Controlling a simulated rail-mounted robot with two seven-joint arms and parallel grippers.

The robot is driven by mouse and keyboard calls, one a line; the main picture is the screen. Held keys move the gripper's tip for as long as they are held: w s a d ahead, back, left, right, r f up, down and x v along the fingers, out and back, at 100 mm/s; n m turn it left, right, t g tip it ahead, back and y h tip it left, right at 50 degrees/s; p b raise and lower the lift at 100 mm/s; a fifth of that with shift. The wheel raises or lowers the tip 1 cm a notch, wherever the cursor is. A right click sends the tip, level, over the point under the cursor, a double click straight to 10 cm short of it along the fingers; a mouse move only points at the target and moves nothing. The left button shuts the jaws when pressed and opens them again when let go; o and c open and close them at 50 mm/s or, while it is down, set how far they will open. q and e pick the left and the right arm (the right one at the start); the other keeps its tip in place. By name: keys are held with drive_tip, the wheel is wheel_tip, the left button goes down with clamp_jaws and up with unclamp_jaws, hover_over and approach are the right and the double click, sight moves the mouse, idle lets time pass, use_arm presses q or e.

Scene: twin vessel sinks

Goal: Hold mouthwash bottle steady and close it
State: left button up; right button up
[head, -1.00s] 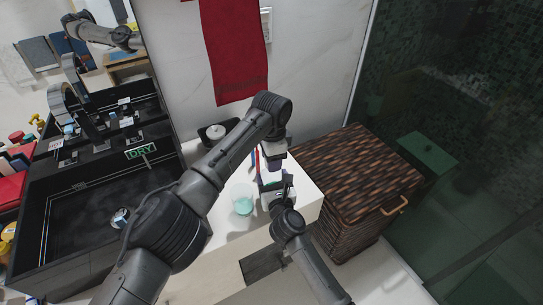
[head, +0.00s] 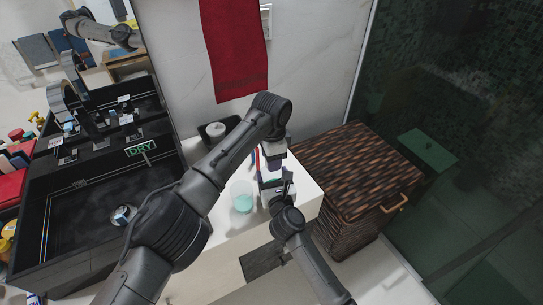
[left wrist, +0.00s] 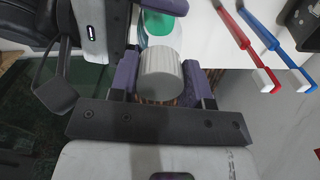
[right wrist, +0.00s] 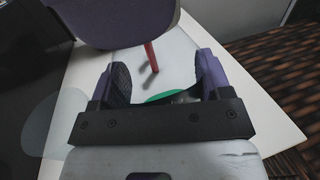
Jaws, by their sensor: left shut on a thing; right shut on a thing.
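In the left wrist view, a white ribbed cap (left wrist: 160,75) sits between the purple fingers of my left gripper (left wrist: 163,82), which is shut on it. The mouthwash bottle (left wrist: 166,27), with green liquid, is just beyond the cap; whether cap and bottle touch is hard to tell. In the right wrist view, my right gripper (right wrist: 160,85) is shut on the bottle, of which a green part (right wrist: 170,97) shows between its fingers. In the head view, my left gripper (head: 273,171) is directly above my right gripper (head: 277,190); they mostly hide the bottle.
A clear cup (head: 242,197) with teal liquid stands left of the grippers on the white counter (head: 235,222). A black sink (head: 80,225) is at left, a wicker hamper (head: 355,180) at right.

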use_arm(q)
drive_tip(key=shift+f, duration=0.1)
use_arm(e)
drive_tip(key=c, duration=0.4)
use_arm(q)
drive_tip(key=m, duration=0.4)
drive_tip(key=shift+m, duration=0.3)
use_arm(e)
drive_tip(key=shift+c, duration=0.2)
use_arm(q)
drive_tip(key=m, duration=0.5)
drive_tip(key=shift+w+m, duration=0.1)
drive_tip(key=shift+m, duration=0.3)
drive_tip(key=m, duration=0.5)
drive_tip(key=shift+m, duration=0.4)
drive_tip(key=m, duration=0.4)
drive_tip(key=shift+d, duration=0.1)
drive_tip(key=m, duration=0.3)
drive_tip(key=shift+m, duration=0.3)
drive_tip(key=o, duration=0.9)
